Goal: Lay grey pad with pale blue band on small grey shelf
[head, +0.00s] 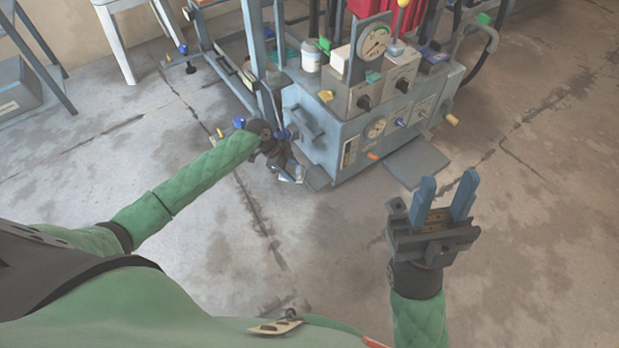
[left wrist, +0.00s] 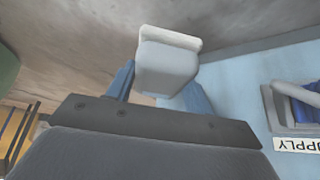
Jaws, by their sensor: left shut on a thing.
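My left gripper (head: 288,172) is low beside the left end of the blue-grey machine. In the left wrist view its blue fingers (left wrist: 160,88) are shut on a pale grey block-like pad (left wrist: 168,65) with a lighter band along its far edge. In the head view the pad is mostly hidden by the gripper. A small grey ledge (head: 318,178) juts out at the machine's lower left corner, just right of the gripper; I take it for the shelf. I cannot tell whether the pad touches it. My right gripper (head: 445,195) is open and empty over the floor.
The machine (head: 345,130) carries gauges, knobs and a side handle (head: 305,125). A dark grey plate (head: 417,162) lies at its front foot. A label and recessed handle (left wrist: 295,105) show on its side. The floor in front is clear.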

